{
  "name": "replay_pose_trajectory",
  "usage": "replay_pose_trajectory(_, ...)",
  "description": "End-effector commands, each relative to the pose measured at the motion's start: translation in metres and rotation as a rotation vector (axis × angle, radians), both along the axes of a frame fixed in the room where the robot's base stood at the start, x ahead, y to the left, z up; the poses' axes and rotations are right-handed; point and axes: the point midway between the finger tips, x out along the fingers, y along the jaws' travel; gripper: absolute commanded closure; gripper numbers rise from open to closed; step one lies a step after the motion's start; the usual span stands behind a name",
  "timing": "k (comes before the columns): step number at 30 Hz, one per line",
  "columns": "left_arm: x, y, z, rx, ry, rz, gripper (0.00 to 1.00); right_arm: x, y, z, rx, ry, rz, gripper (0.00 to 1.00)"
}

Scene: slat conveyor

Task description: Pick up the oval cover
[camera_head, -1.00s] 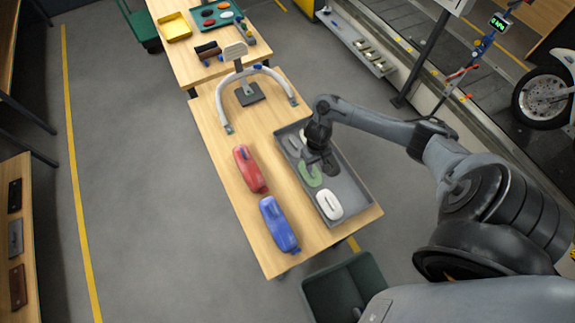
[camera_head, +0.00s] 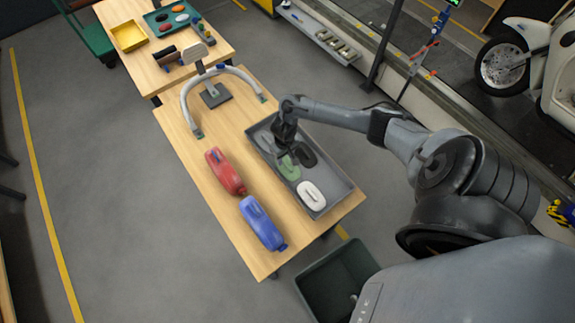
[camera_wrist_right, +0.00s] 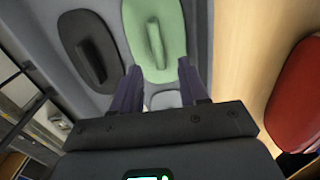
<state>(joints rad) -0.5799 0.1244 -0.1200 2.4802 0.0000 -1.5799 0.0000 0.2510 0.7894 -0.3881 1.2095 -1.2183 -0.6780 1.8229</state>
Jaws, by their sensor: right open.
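Several covers with raised handles lie in a grey tray (camera_head: 335,203). A green rounded cover (camera_head: 289,169) is near the middle, a black oval one (camera_head: 305,153) is to its right, a white one (camera_head: 311,194) is at the near end, and a grey one (camera_head: 264,141) is at the far left. My right gripper (camera_head: 281,147) is over the tray beside the green cover. In the wrist view, my open right gripper (camera_wrist_right: 160,78) has its fingers near one end of the green cover (camera_wrist_right: 155,38); the black cover (camera_wrist_right: 90,48) lies to the left. My left gripper is out of view.
A red bottle-like part (camera_head: 225,172) and a blue one (camera_head: 262,223) lie on the wooden table (camera_head: 182,125) left of the tray. A curved grey frame (camera_head: 186,97) stands behind. A dark green bin (camera_head: 318,282) sits below the near table edge.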

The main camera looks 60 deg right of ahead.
Motion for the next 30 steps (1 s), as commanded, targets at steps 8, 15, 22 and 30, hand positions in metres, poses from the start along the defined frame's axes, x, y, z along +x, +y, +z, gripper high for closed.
replay_pose_trajectory(8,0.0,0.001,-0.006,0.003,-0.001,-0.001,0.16,0.001,0.0,-0.024,-0.002,-0.001,0.0,0.56)
replay_pose_trajectory(15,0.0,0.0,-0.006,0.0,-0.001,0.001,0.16,0.001,0.0,-0.025,-0.002,-0.001,0.001,0.58)
replay_pose_trajectory(22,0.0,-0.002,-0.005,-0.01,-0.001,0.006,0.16,0.001,0.0,-0.024,-0.002,-0.001,0.0,0.93)
replay_pose_trajectory(30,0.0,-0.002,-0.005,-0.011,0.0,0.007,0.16,0.001,0.0,-0.024,-0.002,-0.001,0.001,1.0)
